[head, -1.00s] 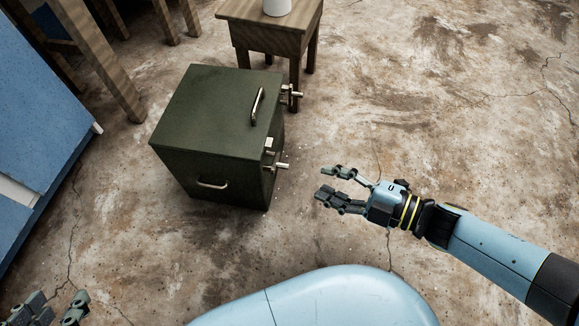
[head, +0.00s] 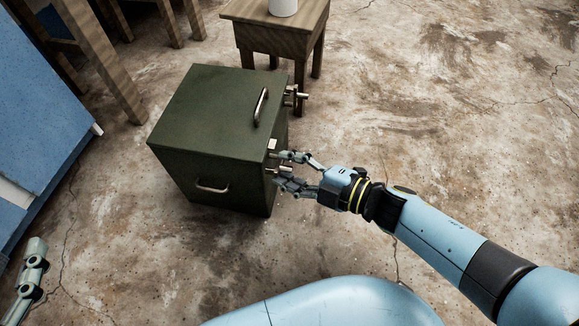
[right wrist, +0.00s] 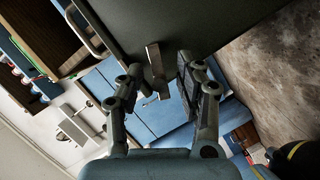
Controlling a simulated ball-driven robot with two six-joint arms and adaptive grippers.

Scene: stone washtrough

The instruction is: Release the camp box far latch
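The dark green camp box (head: 210,110) stands on the floor left of my right arm, with a bar handle on its lid and another on its front. Two metal latches are on its right side. The far latch (head: 297,97) is near the back corner, with nothing touching it. My right gripper (head: 282,171) is open at the nearer latch (head: 272,146), its fingers on either side of it. In the right wrist view, a metal latch piece (right wrist: 156,66) lies between the parted fingers; contact is unclear. Part of my left gripper (head: 32,275) shows at lower left; its opening is hidden.
A small wooden table (head: 272,35) with a white vessel (head: 284,6) stands close behind the box. A blue cabinet (head: 40,130) and wooden legs are at the left. The stained floor (head: 450,130) on the right is clear.

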